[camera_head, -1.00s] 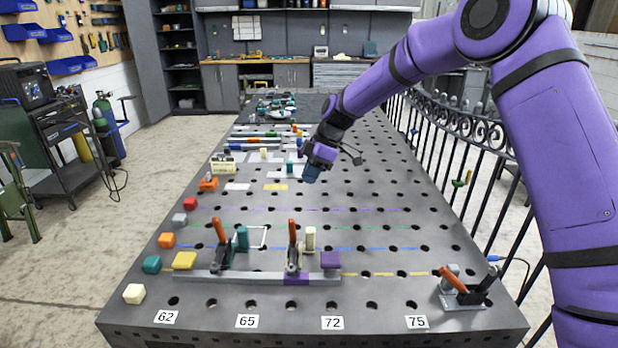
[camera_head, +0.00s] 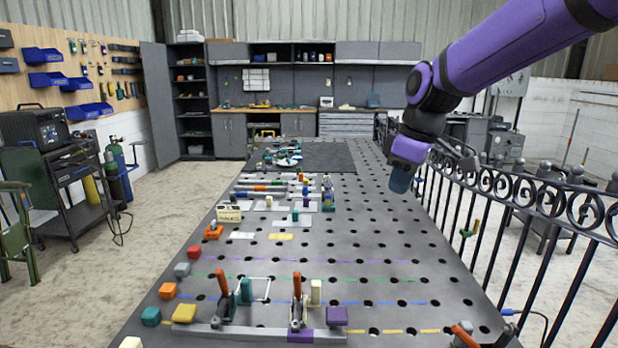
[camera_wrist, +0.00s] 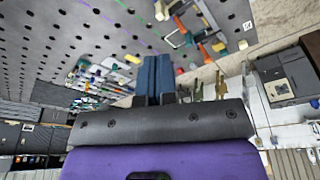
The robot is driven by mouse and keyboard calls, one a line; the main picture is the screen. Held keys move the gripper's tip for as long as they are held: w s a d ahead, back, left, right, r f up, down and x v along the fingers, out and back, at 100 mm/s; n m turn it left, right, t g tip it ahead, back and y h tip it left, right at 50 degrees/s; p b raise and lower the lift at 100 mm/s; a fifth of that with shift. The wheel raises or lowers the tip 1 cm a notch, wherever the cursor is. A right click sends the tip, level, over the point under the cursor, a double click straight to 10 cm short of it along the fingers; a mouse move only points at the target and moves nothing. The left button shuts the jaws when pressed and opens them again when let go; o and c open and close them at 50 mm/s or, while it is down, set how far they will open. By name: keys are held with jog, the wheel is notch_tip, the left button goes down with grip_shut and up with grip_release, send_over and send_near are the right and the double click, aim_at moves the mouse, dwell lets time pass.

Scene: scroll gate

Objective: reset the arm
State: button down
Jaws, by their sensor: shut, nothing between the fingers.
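My gripper (camera_head: 401,180) hangs above the right side of the perforated table (camera_head: 350,268), well clear of the surface, with its fingers pointing down. Its two blue fingers (camera_wrist: 155,75) are together and empty in the wrist view. The purple arm reaches in from the upper right of the head view. Nothing touches the gripper.
A grey bar (camera_head: 255,333) with two orange-handled clamps, a purple block (camera_head: 336,316) and a yellow block (camera_head: 184,313) lies at the table's front. Coloured blocks line the left edge. A black iron fence (camera_head: 520,215) runs along the right edge.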

jog(key=s+d+r+m+t+h, duration=0.1)
jog(key=s+d+m, duration=0.4)
jog(key=s, duration=0.8)
jog(key=s+d+m+t+h, duration=0.1)
jog(key=s+d+m, duration=0.5)
jog(key=s, duration=0.6)
jog(key=shift+s+d+r+t, duration=0.4)
jog(key=shift+d+t, duration=0.4)
jog(key=shift+d, duration=0.25)
jog(key=shift+w, duration=0.1)
